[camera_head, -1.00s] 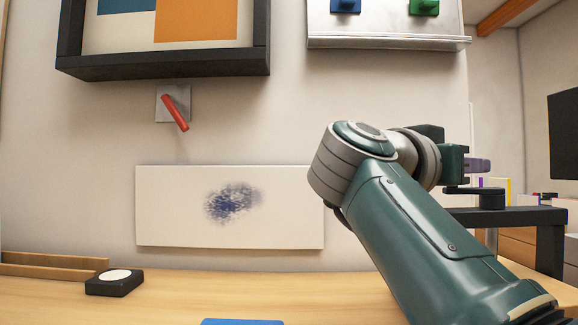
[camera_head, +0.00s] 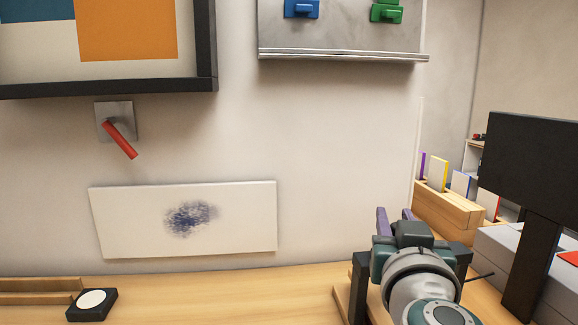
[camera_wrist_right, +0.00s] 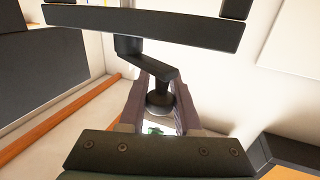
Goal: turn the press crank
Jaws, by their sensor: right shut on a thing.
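The press crank (camera_wrist_right: 150,62) is a black bent arm with a round knob (camera_wrist_right: 160,103), seen in the right wrist view. My right gripper (camera_wrist_right: 160,108) has its two purple fingers on either side of the knob, shut on it. In the head view my right gripper (camera_head: 394,218) is seen from behind over the press. The black press frame (camera_head: 359,288) shows to the left of my wrist, and its dark beam (camera_wrist_right: 145,30) crosses the right wrist view. My wrist hides the crank in the head view. My left gripper is not in view.
A dark panel (camera_head: 535,158) on a post stands close at the right. A wooden box of thin folders (camera_head: 447,208) is behind the press. The table between is clear.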

